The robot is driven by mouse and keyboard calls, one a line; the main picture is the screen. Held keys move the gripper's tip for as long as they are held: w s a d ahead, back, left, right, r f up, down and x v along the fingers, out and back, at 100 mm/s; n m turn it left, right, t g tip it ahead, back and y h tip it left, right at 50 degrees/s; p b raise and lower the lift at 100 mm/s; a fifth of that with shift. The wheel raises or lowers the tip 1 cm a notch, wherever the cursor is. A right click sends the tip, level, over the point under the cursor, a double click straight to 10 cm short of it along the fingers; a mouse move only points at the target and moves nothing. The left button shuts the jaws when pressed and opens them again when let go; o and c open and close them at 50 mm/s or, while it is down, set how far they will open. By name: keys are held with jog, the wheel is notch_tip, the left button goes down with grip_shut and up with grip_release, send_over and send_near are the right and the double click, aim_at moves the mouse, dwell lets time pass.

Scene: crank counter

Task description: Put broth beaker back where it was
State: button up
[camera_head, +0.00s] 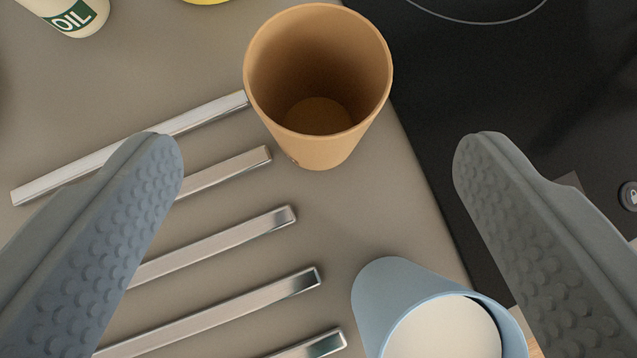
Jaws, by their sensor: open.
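A tan beaker (318,145) stands upright on the grey counter at the top middle; it looks empty inside. A light blue beaker (385,295) stands at the bottom right with pale, whitish contents, cut off by the lower edge. No label shows on either, so I cannot tell which is the broth beaker. My gripper (318,150) is open, with its two grey textured fingers wide apart at left and right. Nothing is held between them. The tan beaker shows beyond the fingertips, and the blue one shows low between the fingers, nearer the right one.
Several metal bars (225,235) lie side by side on the counter at left and centre. A black cooktop (440,110) fills the right side. A bottle labelled OIL (75,18) stands at the top left. Part of a yellow thing (207,2) shows at the top edge.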

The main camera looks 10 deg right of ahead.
jog(key=shift+s+r, duration=0.5)
jog(key=shift+s, duration=0.1)
jog(key=s+r+t, duration=0.2)
jog(key=s+t, duration=0.2)
jog(key=s, duration=1.1)
jog(key=s+r+t, duration=0.2)
jog(key=s+t, duration=0.2)
jog(key=s, duration=1.1)
jog(key=shift+d+r+n+y, duration=0.2)
jog(key=shift+r+n+y, duration=0.1)
jog(key=shift+n+y, duration=0.1)
